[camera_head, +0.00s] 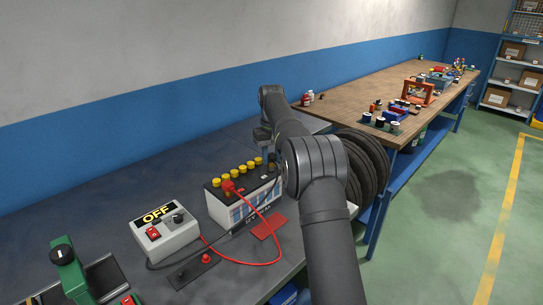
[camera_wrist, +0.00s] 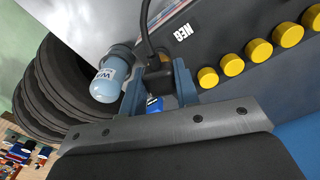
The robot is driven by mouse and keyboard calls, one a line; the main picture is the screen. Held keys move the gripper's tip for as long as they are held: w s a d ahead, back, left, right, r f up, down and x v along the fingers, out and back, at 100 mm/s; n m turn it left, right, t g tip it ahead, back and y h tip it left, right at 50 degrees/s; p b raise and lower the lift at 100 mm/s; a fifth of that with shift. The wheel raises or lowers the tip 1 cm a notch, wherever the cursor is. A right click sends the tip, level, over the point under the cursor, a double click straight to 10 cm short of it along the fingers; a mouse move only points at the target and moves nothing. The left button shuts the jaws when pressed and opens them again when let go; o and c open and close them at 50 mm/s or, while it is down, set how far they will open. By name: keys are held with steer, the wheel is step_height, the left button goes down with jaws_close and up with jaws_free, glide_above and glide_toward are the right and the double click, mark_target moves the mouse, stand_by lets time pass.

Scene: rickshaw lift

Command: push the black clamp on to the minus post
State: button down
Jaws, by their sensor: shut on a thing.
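The battery (camera_head: 243,205), white with a black top and yellow caps, stands on the grey bench. A red clamp (camera_head: 228,187) sits at its near left corner. My gripper (camera_head: 271,163) is over the battery's far right end. In the wrist view my gripper (camera_wrist: 159,88) is shut on the black clamp (camera_wrist: 157,70), beside the NEG label (camera_wrist: 183,33) on the battery top (camera_wrist: 222,32). A black cable runs up from the clamp. The minus post is hidden, so I cannot tell whether the clamp touches it. A small blue part (camera_wrist: 154,104) shows between the jaws.
The charger box (camera_head: 165,228) reads OFF, with red and black cables running from it. A blue-white bottle (camera_wrist: 110,77) is close to my gripper. Stacked black tyres (camera_head: 365,170) stand right of the battery. A wooden bench (camera_head: 350,99) is beyond.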

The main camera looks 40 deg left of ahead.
steer(key=shift+f, duration=0.95)
stand_by(0.6)
steer(key=c, duration=0.8)
jaws_free()
steer(key=shift+o, duration=0.2)
steer(key=shift+r, duration=3.5)
steer(key=shift+f, duration=3.5)
